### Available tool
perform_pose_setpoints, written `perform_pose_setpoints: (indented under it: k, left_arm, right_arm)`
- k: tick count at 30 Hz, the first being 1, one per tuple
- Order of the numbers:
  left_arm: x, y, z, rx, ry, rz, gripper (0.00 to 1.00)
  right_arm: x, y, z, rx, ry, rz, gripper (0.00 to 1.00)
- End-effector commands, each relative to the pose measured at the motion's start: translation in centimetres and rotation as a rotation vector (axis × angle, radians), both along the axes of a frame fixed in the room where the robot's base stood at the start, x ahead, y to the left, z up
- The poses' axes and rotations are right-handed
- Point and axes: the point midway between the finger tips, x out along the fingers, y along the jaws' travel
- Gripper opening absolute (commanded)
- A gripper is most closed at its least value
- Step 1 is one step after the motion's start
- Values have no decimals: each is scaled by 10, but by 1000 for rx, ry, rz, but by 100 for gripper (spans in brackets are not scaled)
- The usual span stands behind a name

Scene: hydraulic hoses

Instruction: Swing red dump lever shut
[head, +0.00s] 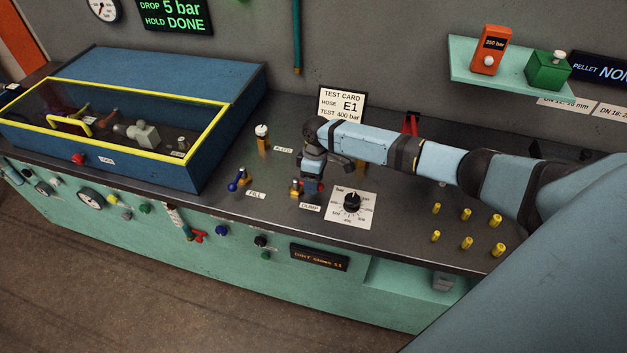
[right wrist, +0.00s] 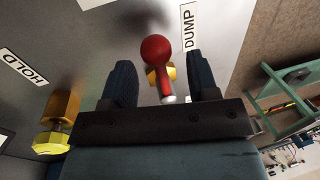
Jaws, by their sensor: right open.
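The red dump lever (right wrist: 156,52) shows in the right wrist view as a red ball knob on a short metal stem, above a yellow valve body. It lies between the two dark fingers of my right gripper (right wrist: 159,66), which is open, with a gap visible on each side. In the head view the right gripper (head: 312,168) points down over the yellow dump valve (head: 295,187), just behind the DUMP label (head: 310,208). The gripper partly hides the lever there. My left gripper is out of view.
The blue fill lever (head: 237,181) stands to the left, and a white-topped valve (head: 262,138) behind it. A pressure dial (head: 351,202) is just right of the dump valve. A yellow-framed blue box (head: 210,150) fills the left. Several yellow fittings (head: 466,214) stand at right.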

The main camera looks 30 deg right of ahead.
Motion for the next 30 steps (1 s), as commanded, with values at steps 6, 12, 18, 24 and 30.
perform_pose_setpoints:
  k: [6, 12, 18, 24, 30]
  left_arm:
    - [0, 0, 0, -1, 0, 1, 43]
    - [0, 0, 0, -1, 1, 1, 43]
    - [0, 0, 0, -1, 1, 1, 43]
    - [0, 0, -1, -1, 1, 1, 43]
    - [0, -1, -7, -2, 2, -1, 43]
  right_arm:
    - [-1, 1, -5, -1, -1, 0, 54]
    - [-1, 1, -5, 0, 0, 0, 40]
    - [-1, 0, -5, 0, 0, 0, 0]
    - [2, 2, -5, 1, -1, -5, 0]
    - [17, 12, -6, 2, 0, -44, 0]
